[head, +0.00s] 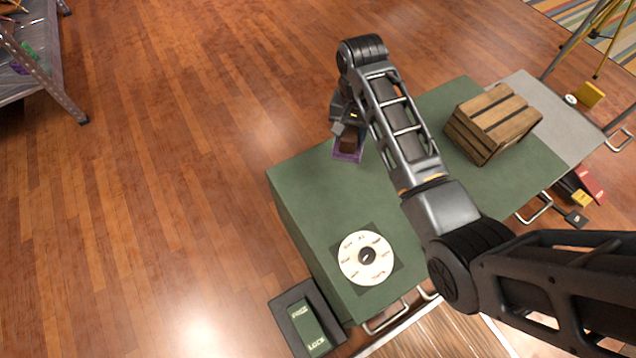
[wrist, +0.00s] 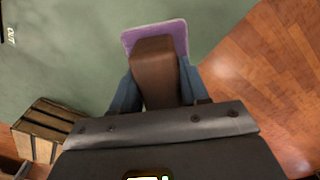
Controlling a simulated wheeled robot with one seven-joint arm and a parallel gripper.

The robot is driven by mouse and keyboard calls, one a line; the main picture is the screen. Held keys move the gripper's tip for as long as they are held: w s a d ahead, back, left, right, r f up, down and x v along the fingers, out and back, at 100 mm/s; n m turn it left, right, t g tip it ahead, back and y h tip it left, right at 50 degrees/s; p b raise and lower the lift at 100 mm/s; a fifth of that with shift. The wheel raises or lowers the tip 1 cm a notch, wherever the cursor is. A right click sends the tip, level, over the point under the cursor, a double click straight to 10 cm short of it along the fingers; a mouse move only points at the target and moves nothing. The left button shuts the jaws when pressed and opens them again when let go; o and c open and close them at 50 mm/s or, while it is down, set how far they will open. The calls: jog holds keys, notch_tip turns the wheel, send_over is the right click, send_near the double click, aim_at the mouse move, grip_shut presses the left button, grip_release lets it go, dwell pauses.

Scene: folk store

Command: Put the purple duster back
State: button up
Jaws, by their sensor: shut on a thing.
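The purple duster (head: 348,156) has a brown block-shaped grip and a flat purple base. In the wrist view the purple duster (wrist: 180,34) is at the top centre, with its brown grip between my fingers. My gripper (head: 346,136) is shut on the brown grip, over the far left part of the green-topped table (head: 310,200). My gripper also shows in the wrist view (wrist: 157,88). I cannot tell whether the duster's base touches the table top.
A slatted wooden crate (head: 493,122) stands on the table to the right. A round white dial (head: 366,258) lies near the front left. A lettered green-and-black box (head: 307,318) is beside the table. Green surface is clear between dial and duster.

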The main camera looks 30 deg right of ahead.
jog(key=a+f, duration=0.2)
jog(key=a, duration=0.1)
jog(key=s+a+f+b, duration=0.1)
jog(key=a+f, duration=0.1)
jog(key=a, duration=0.1)
jog(key=a+f+b, duration=0.1)
jog(key=a, duration=0.2)
jog(key=shift+s+a+f, duration=0.15)
jog(key=shift+s+f, duration=0.05)
jog(key=shift+f, duration=0.2)
jog(key=shift+f+b, duration=0.75)
jog(key=shift+f, duration=1.2)
jog(key=shift+f, duration=0.15)
jog(key=o, duration=1.1)
notch_tip(320, 180, up, 12)
jog(key=p, duration=0.4)
jog(key=shift+s, duration=0.1)
